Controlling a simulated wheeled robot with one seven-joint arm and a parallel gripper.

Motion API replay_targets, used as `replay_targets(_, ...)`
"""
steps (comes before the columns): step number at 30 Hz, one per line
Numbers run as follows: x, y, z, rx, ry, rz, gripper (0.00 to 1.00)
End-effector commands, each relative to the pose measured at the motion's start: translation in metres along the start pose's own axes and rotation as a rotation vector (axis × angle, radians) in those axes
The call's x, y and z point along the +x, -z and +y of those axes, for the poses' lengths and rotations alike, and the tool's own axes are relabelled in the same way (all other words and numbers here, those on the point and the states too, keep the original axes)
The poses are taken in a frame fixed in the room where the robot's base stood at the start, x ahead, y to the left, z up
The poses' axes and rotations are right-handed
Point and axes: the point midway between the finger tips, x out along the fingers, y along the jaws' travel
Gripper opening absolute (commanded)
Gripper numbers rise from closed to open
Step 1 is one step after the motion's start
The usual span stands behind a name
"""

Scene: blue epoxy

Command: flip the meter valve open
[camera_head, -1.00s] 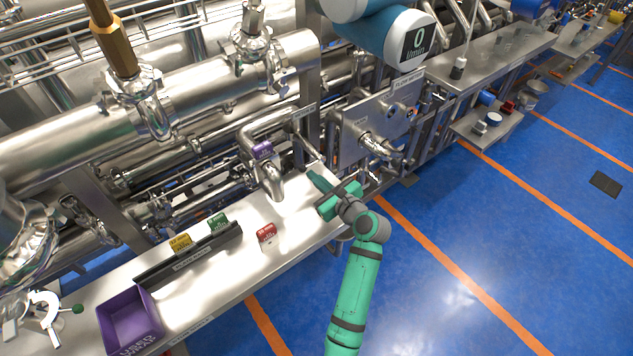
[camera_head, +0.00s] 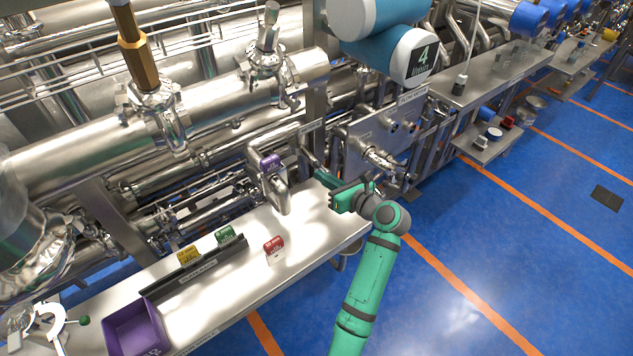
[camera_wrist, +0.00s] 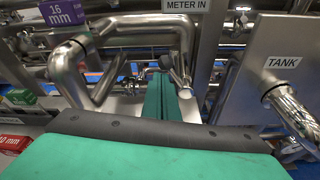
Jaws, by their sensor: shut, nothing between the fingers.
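The meter valve sits on the pipework under the METER IN label (camera_wrist: 188,6). A small metal lever (camera_wrist: 179,72) shows just beyond my fingertips in the wrist view; its exact angle is hard to tell. My gripper (camera_wrist: 163,84) is shut and empty, its green fingers reaching forward at the valve, close to or touching it. In the head view my gripper (camera_head: 312,168) reaches past the bench's back edge, and its fingers hide most of the valve. The flow meter (camera_head: 420,62), a white and teal body with a dark display, reads 4.
A bent steel pipe with a purple 16 mm tag (camera_head: 269,162) stands left of my gripper. The TANK panel (camera_head: 372,140) with a hose is at right. The bench (camera_head: 230,295) carries a tag rack (camera_head: 195,268), a red tag (camera_head: 274,245) and a purple bin (camera_head: 138,328).

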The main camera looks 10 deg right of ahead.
Motion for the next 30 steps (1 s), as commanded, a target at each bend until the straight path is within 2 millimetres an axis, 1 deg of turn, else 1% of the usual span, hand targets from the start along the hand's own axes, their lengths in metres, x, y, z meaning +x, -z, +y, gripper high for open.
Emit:
replay_targets(3,-0.001,-0.008,-0.004,-0.002,0.000,-0.003,0.00)
replay_targets(12,-0.006,-0.019,-0.019,-0.001,0.005,-0.004,0.00)
replay_targets(19,-0.008,-0.023,-0.028,0.000,0.006,-0.004,0.00)
replay_targets(30,-0.009,-0.028,-0.034,-0.003,0.009,-0.009,0.00)
